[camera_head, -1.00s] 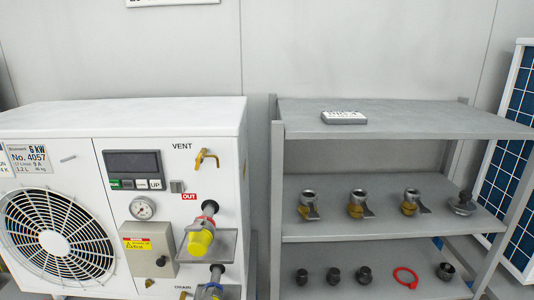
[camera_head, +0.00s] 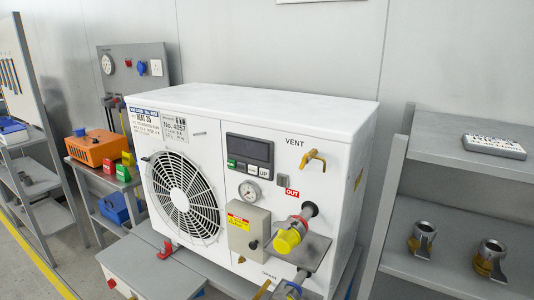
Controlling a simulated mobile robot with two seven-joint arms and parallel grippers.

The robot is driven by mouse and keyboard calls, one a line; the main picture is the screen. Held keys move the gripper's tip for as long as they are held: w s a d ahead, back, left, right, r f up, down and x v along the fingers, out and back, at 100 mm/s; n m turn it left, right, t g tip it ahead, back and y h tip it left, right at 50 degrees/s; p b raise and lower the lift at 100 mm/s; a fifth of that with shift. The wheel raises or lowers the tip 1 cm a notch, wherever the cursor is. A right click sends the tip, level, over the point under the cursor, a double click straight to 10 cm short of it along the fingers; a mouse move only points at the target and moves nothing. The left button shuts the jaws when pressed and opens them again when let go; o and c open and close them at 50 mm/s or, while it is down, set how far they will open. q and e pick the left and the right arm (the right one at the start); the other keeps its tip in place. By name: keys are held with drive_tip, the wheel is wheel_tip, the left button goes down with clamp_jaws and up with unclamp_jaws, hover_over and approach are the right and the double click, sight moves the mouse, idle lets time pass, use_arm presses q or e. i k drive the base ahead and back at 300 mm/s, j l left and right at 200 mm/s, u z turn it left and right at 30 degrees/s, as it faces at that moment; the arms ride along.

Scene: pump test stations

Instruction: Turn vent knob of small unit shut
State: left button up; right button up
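The small unit (camera_head: 240,110) is a white box with a round fan grille (camera_head: 186,196) on the left of its front. Its vent knob (camera_head: 312,160) is a brass-yellow lever tap under the word VENT, at the upper right of the front. A dark display panel (camera_head: 249,150) and a round gauge (camera_head: 250,192) sit left of it. Below it is the OUT port with a yellow cap (camera_head: 287,241). Neither of my grippers shows in the head view.
A grey shelf rack (camera_head: 460,190) with metal fittings (camera_head: 422,240) stands close on the right. On the left are a bench with an orange case (camera_head: 97,148), a gauge panel (camera_head: 135,75) and another rack (camera_head: 30,150). A grey box (camera_head: 150,270) sits in front of the unit.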

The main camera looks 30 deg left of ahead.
sight(306, 159)
drive_tip(key=l+u, duration=0.2)
drive_tip(key=u, duration=0.2)
drive_tip(key=i+l+u, duration=0.1)
drive_tip(key=u, duration=0.25)
drive_tip(key=l+u, duration=0.4)
drive_tip(key=j, duration=0.1)
